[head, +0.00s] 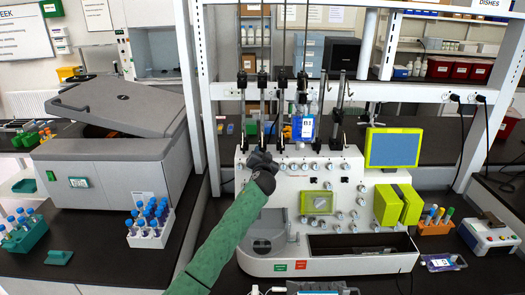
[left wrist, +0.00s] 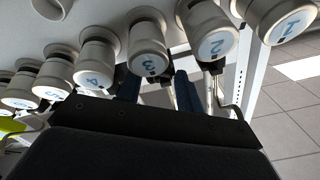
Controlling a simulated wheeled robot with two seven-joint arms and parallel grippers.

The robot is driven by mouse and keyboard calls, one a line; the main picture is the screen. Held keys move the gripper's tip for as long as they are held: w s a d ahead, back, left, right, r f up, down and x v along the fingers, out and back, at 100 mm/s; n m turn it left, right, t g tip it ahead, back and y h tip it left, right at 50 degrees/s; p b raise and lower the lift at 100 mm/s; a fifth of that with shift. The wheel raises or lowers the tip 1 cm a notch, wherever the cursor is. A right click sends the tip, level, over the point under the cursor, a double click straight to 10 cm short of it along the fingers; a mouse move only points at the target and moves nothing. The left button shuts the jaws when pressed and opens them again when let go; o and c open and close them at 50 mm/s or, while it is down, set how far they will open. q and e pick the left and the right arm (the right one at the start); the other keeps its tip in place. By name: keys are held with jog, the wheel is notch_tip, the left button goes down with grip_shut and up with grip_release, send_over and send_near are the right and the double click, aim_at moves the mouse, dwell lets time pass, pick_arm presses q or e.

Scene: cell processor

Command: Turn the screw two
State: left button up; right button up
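The white cell processor (head: 350,222) has a row of round white knobs on its upper front. In the left wrist view the knobs carry blue numbers. My left gripper (head: 263,158) is in front of the left end of the row. In the left wrist view its two blue fingertips (left wrist: 157,88) are apart with no knob between them, just below screws 3 and 2. My right gripper is out of view.
A hanging bag (head: 303,127), metal poles and tubing stand above the processor. A yellow-green framed screen (head: 393,148) is at its right. A grey centrifuge (head: 115,135) with its lid raised and tube racks (head: 150,228) are at left. An orange tube rack (head: 436,227) is at right.

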pick_arm(q)
jog(key=shift+w, duration=0.2)
jog(key=c, duration=0.7)
jog(key=shift+f+m+b, duration=0.15)
jog(key=shift+m+b, duration=0.35)
jog(key=shift+b, duration=0.05)
jog(key=shift+r+m+b, duration=0.2)
jog(key=shift+m+b, duration=0.1)
jog(key=shift+m, duration=0.6)
jog(key=o, duration=0.7)
jog(key=shift+s+f, duration=0.1)
jog(key=shift+s, duration=0.05)
